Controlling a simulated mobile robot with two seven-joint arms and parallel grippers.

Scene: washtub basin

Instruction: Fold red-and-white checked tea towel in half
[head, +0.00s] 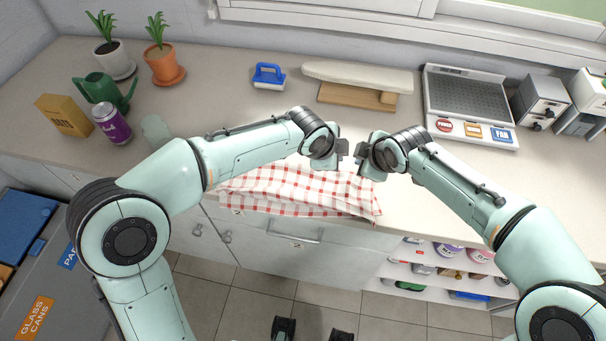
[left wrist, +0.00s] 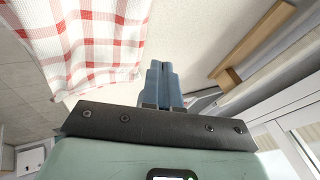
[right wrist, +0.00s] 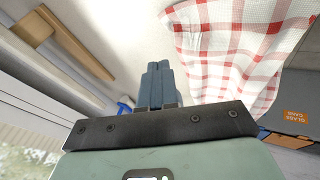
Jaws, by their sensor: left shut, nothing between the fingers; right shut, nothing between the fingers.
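The red-and-white checked tea towel (head: 300,190) lies on the counter near its front edge, creased and not flat, with its front part hanging over the edge. Part of it is hidden behind my left arm. It also shows in the left wrist view (left wrist: 85,45) and the right wrist view (right wrist: 235,50). My left gripper (head: 341,152) is shut and empty, above the far side of the towel. My right gripper (head: 362,153) is shut and empty, just right of the left one and facing it. Both are apart from the cloth as far as I can see.
A grey panelled device (head: 470,95) is at back right. Potted plants (head: 163,65), a green watering can (head: 108,92), a purple can (head: 112,123) and a yellow box (head: 65,115) stand left.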

